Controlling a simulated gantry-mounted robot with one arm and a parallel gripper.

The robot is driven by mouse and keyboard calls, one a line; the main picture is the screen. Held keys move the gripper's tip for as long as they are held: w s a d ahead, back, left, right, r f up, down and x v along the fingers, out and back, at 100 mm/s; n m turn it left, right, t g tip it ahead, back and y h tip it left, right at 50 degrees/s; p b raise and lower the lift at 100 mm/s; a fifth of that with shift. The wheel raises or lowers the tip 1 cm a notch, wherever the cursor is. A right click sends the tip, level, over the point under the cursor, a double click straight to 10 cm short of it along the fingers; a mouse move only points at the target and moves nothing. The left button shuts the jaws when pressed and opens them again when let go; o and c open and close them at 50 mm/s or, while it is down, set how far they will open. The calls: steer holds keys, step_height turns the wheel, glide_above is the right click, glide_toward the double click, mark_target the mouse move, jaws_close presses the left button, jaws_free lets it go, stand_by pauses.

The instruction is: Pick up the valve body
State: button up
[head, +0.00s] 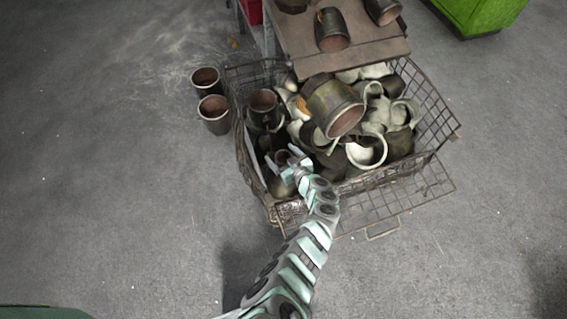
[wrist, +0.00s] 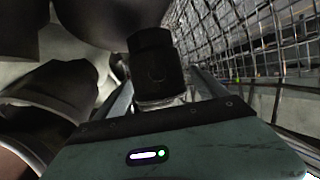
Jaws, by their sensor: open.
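My gripper (head: 284,160) reaches down into the left front part of a wire basket (head: 437,115). Its jaws are open. In the wrist view, a dark blocky part (wrist: 156,62) with a short bright metal neck lies between the two jaws; this may be the valve body. I cannot tell whether the jaws touch it. In the head view, a small dark piece with a brownish opening shows between the fingers, partly hidden by them. Dark rounded parts crowd the left and top of the wrist view.
The basket holds a heap of pale curved castings (head: 366,152) and dark cylinders (head: 333,104). Its wire mesh (wrist: 240,35) runs close to my gripper's right in the wrist view. Two dark cups (head: 214,113) stand on the floor at left. A brown table (head: 372,54) adjoins behind.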

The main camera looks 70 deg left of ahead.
steer(key=shift+s+a+f, duration=0.1)
steer(key=shift+a+f, duration=0.1)
steer(key=shift+a, duration=0.35)
jaws_close()
stand_by(0.6)
